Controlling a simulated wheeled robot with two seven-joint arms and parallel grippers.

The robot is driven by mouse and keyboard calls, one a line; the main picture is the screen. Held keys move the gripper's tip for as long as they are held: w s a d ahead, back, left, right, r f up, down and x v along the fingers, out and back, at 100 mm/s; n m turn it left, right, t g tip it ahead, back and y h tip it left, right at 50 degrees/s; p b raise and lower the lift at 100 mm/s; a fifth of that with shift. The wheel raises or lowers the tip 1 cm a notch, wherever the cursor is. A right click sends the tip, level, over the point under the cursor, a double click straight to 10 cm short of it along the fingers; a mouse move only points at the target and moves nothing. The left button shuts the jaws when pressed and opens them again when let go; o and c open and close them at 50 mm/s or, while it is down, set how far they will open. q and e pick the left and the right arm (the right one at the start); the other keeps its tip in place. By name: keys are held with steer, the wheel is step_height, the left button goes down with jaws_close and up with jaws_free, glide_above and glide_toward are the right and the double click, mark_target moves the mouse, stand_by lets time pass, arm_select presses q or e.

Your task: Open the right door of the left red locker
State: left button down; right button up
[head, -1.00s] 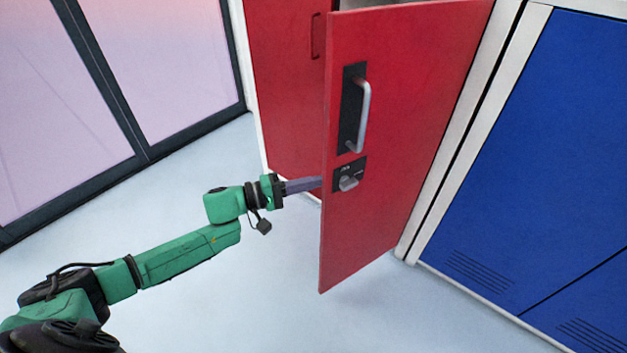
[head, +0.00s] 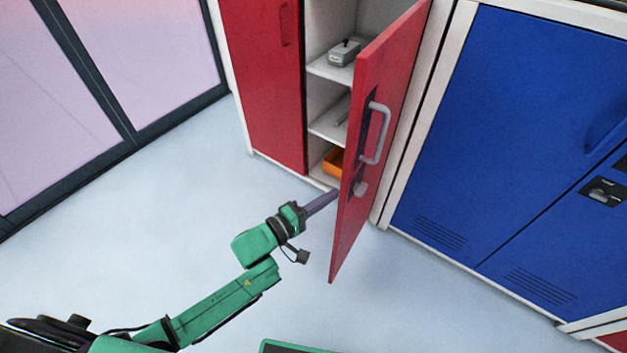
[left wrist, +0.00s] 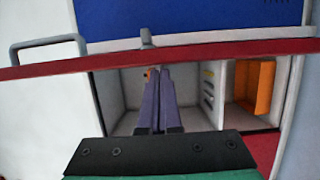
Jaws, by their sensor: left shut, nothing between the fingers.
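The right door (head: 388,95) of the left red locker stands swung well out, hinged on its right side. The left door (head: 262,80) is closed. My left gripper (head: 335,192) is shut and empty, its fingertips at the inner side of the open door, partly hidden by the door's edge. In the left wrist view the shut fingers (left wrist: 158,95) point toward the door's edge (left wrist: 230,50); contact is unclear. My right gripper is not in view.
Inside the locker are white shelves (head: 330,68) with a grey box (head: 344,52) and an orange bin (head: 333,163). A blue locker (head: 510,130) stands at the right. A glass wall (head: 150,60) is at the left. Clear floor (head: 190,200) lies in front.

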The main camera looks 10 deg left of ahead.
arm_select(q)
steer(key=s+d+p, duration=0.1)
steer(key=s+d, duration=0.1)
steer(key=d, duration=0.3)
steer(key=shift+d, duration=0.4)
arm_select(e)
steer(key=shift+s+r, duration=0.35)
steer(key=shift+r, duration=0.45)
arm_select(q)
steer(key=shift+s+a, duration=0.1)
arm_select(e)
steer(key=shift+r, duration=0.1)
